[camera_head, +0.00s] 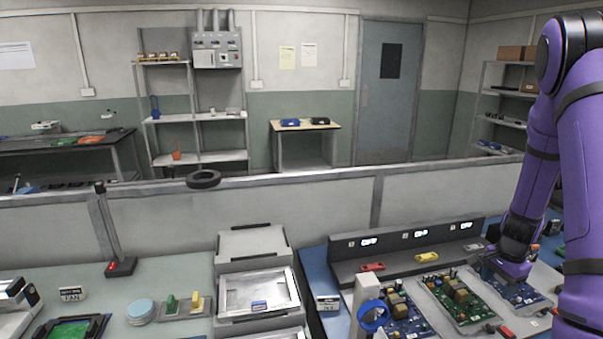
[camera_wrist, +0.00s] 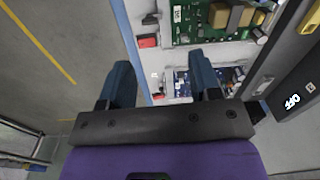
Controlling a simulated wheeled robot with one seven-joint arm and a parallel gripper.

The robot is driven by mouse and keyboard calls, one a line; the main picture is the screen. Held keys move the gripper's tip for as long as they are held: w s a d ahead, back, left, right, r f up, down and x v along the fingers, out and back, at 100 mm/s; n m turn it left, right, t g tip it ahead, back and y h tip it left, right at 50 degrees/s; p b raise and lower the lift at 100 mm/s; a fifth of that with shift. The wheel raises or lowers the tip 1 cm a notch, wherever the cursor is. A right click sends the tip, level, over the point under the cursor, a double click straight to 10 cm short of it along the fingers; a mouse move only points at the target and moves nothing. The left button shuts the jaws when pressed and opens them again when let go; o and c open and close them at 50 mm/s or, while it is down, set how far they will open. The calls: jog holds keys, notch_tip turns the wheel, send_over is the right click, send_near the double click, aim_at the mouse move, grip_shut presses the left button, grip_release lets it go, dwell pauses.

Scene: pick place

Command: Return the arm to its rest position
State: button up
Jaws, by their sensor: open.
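My purple arm comes in from the right of the head view. My gripper (camera_head: 488,268) is low over the right part of the workbench, beside the circuit boards; its fingertips are partly hidden there. In the wrist view my gripper (camera_wrist: 165,80) shows two dark blue fingers spread apart with nothing held between them. A blue circuit board (camera_wrist: 181,84) shows beyond the gap, and a green circuit board (camera_wrist: 215,22) lies past it. In the head view a green circuit board (camera_head: 459,300) lies left of the gripper, and a blue board (camera_head: 522,293) lies below it.
A grey panel with lit displays (camera_head: 400,246) stands behind the boards. A white post with a blue ring (camera_head: 372,315) stands at the front. Stacked grey trays (camera_head: 258,262) are to the left. A low partition (camera_head: 300,208) runs behind the bench. Open floor (camera_wrist: 50,75) shows in the wrist view.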

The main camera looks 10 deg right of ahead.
jog(key=s+a+r+n+t, duration=0.1)
jog(key=a+r+n, duration=0.3)
jog(key=a+r, duration=0.55)
jog(key=s+a+r+n+t, duration=0.1)
jog(key=a+r+n, duration=0.2)
jog(key=a+r, duration=0.65)
jog(key=s+a+r+n+t, duration=0.1)
jog(key=s+a+r+n, duration=0.3)
jog(key=s+r, duration=0.3)
jog(key=s+a+r+n+t, duration=0.1)
jog(key=s+a+r+n, duration=0.4)
jog(key=s, duration=0.6)
notch_tip(320, 180, up, 3)
jog(key=shift+a+f+t, duration=0.2)
jog(key=shift+a+t, duration=0.1)
jog(key=shift+t, duration=0.1)
